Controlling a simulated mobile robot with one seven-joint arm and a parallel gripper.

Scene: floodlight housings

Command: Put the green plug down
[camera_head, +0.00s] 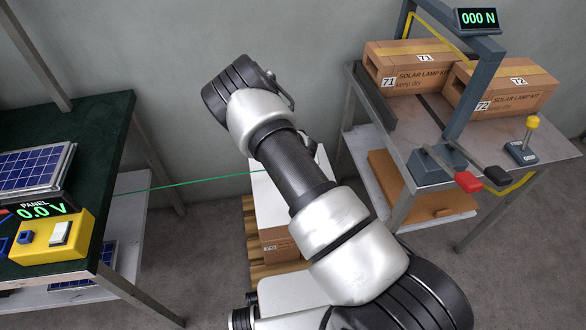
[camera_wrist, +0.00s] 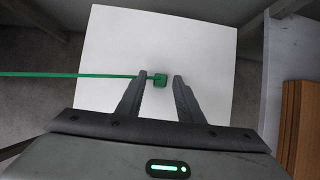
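The green plug (camera_wrist: 160,81) is a small block on a thin green cable (camera_wrist: 70,74), seen in the wrist view over a white top (camera_wrist: 205,35). I cannot tell for sure whether it touches that top. My gripper (camera_wrist: 161,76) has its fingers apart, one on each side of the plug. A gap shows between the plug and the right finger; the left finger is close to it and crosses the cable. In the head view the cable (camera_head: 190,183) runs from the left bench toward the white top (camera_head: 262,197). My arm hides the plug and gripper there.
On the left stands a green-topped bench (camera_head: 112,140) with a solar panel (camera_head: 35,168) and a yellow panel meter (camera_head: 55,238) reading 0.0 V. On the right, a metal table (camera_head: 400,140) holds a press frame, a lever and solar lamp kit boxes (camera_head: 505,90). Bare floor shows between.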

